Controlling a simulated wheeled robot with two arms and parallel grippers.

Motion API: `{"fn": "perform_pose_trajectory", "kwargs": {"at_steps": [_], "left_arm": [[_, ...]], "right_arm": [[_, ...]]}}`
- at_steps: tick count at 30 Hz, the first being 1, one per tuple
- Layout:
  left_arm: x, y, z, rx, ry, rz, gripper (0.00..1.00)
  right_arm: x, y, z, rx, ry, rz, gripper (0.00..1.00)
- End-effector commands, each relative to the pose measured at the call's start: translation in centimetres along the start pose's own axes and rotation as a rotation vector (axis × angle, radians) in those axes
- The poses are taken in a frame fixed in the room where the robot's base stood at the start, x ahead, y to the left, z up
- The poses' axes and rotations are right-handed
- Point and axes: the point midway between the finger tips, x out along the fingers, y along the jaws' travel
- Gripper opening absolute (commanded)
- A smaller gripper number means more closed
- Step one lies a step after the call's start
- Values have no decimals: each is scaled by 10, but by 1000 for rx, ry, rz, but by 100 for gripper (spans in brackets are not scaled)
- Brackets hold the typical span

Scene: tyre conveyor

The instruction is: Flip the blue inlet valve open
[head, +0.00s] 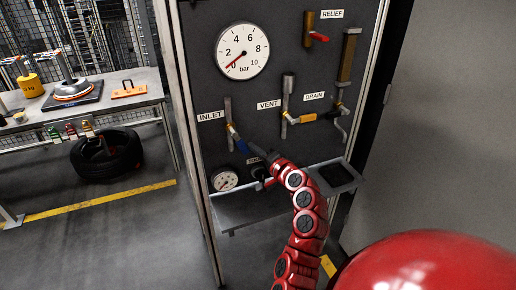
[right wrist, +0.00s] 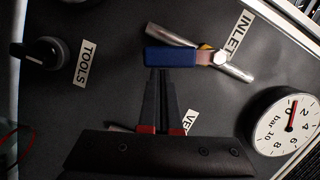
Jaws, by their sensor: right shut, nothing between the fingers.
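The blue inlet valve handle (head: 241,145) is on the dark panel beside the INLET label (head: 210,116). It slants down and right from its pivot on the metal pipe (head: 228,107), at a slight angle to the pipe. In the right wrist view, the blue handle (right wrist: 170,56) and the pipe (right wrist: 238,72) show clearly. My right gripper (head: 262,153) is shut and empty. In the wrist view, the tips of my right gripper (right wrist: 160,74) are right at the handle's long side; whether they touch it I cannot tell. My left gripper is out of view.
The big gauge (head: 241,51) reads near 0. The yellow VENT valve (head: 301,118), the DRAIN valve (head: 338,110) and the red RELIEF handle (head: 318,37) are on the same panel. A black TOOLS knob (right wrist: 44,52) is near the handle. A grey tray (head: 335,174) juts out below.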

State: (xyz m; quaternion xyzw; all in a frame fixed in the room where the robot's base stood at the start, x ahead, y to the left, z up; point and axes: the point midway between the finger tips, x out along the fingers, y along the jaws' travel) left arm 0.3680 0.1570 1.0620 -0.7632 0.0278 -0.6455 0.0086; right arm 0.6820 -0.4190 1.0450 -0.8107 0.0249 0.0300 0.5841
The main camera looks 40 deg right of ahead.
Motion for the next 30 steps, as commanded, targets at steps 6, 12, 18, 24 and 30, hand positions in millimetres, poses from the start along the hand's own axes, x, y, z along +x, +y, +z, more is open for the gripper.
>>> {"fn": "perform_pose_trajectory", "kwargs": {"at_steps": [6,12,18,24,30], "left_arm": [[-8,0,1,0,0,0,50],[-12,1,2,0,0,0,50],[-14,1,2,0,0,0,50],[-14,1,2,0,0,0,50],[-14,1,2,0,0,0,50]], "right_arm": [[3,8,14,172,-1,-41,0],[5,8,22,281,-3,-70,0],[7,8,27,345,-3,-85,0],[7,8,29,369,-3,-91,0],[7,8,29,372,-3,-91,0]]}}
